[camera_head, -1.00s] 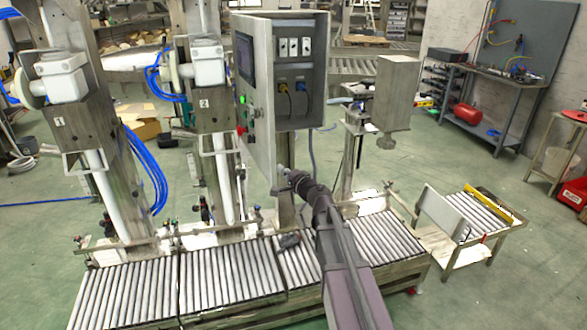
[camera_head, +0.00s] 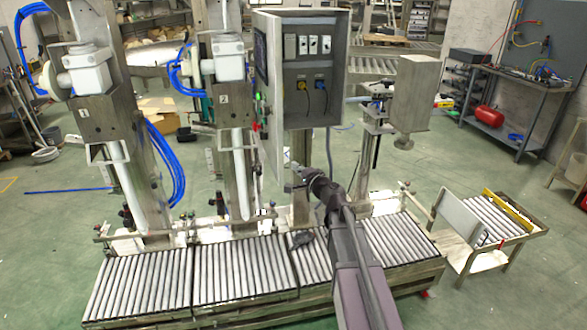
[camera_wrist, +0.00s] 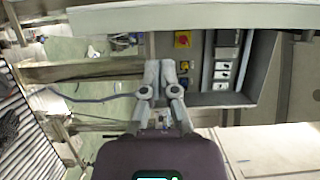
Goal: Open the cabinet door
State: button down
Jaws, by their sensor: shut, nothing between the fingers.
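The cabinet is a grey control box (camera_head: 341,95) on a post in the head view. Its door (camera_head: 270,110) stands open on the left, seen nearly edge-on, with a screen on its outer face. Inside are switches and sockets (camera_head: 307,45). In the wrist view the door (camera_wrist: 225,16) is a pale panel across the top, and the interior (camera_wrist: 222,70) lies right of the fingers. My gripper (camera_head: 296,182) is low beside the door's bottom edge, on the inner side. In the wrist view my gripper (camera_wrist: 160,66) is shut and empty. I cannot tell whether it touches the door.
Roller conveyors (camera_head: 240,270) run below the box and my arm. Two filling columns with blue hoses (camera_head: 165,165) stand left. A grey box on a stand (camera_head: 412,95), a small roller cart (camera_head: 490,225) and a workbench (camera_head: 505,105) are right. Green floor is clear in front.

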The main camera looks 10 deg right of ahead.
jog(key=s, duration=0.9)
jog(key=shift+s, duration=0.25)
dwell(0.4)
